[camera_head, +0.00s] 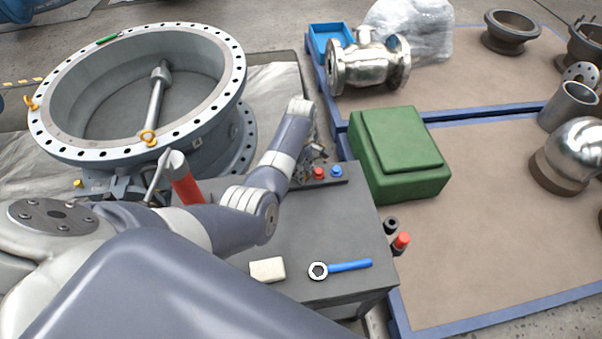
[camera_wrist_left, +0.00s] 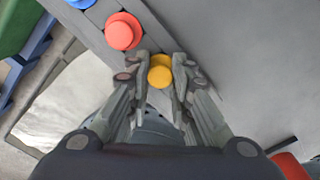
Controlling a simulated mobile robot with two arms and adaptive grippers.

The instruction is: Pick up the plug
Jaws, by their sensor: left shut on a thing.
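A yellow plug (camera_wrist_left: 160,72) sits between the two fingertips of my left gripper (camera_wrist_left: 160,80) in the left wrist view. The fingers are shut on it from both sides. In the head view my left gripper (camera_head: 307,170) is at the left part of a dark plug holder (camera_head: 345,182) on the grey workbench, and it hides the yellow plug. A red plug (camera_head: 319,174) and a blue plug (camera_head: 337,171) stand in the holder just right of the gripper. The red plug (camera_wrist_left: 123,31) also shows close by in the wrist view. My right gripper is out of view.
A white block (camera_head: 267,270) and a blue-handled wrench (camera_head: 350,266) lie on the bench (camera_head: 300,240). A green case (camera_head: 398,155) is right of it. A large flanged valve ring (camera_head: 215,100) stands at the left. A red cylinder (camera_head: 187,188) is near my left arm.

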